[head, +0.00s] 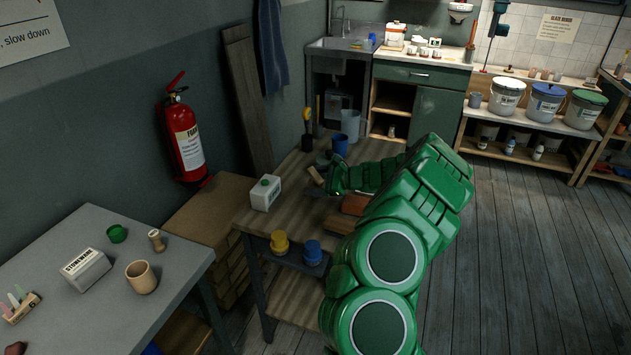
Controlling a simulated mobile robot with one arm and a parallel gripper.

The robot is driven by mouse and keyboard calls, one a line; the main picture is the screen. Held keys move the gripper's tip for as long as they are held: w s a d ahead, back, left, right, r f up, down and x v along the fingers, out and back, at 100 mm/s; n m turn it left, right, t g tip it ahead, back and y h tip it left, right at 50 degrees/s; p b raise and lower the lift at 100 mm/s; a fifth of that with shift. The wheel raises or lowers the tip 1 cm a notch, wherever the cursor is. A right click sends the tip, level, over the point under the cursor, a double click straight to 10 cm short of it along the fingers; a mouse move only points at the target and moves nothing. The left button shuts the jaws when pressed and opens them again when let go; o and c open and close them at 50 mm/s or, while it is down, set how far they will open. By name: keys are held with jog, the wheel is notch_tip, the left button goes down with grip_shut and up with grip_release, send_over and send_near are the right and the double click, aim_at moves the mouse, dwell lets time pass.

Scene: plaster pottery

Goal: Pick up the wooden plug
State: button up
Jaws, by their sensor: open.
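A small light-wood piece (316,177), likely the wooden plug, is at the end of my arm over the wooden workbench (289,213). My gripper (325,184) is beside it, open; the fingers are small and dark, and I cannot tell whether they touch it. Another small wooden piece with a wider top (156,240) stands on the grey table (189,259) at the left, well away from my gripper. My green arm hides part of the bench's right side.
On the workbench are a white box with a green cap (265,193), a blue cup (340,144) and a reddish block (354,204). Yellow (279,243) and blue (313,252) pots are at its front. Floor at right is clear.

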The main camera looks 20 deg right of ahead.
jog(key=c, duration=1.3)
jog(key=shift+r, duration=0.15)
notch_tip(320, 180, up, 27)
jog(key=shift+r, duration=0.1)
grip_shut()
jog(key=f+m, duration=0.2)
jog(key=f, duration=0.4)
jog(key=w+f+m, duration=0.1)
jog(key=f+m, duration=0.1)
jog(key=f, duration=0.5)
jog(key=w+d+f+m, duration=0.1)
jog(key=f, duration=0.5)
jog(key=shift+w+f+m+t, duration=0.2)
jog(key=shift+m+t, duration=0.1)
jog(key=shift+m, duration=0.1)
jog(key=shift+f, duration=3.85)
jog(key=shift+f, duration=0.4)
jog(key=o, duration=1)
grip_release()
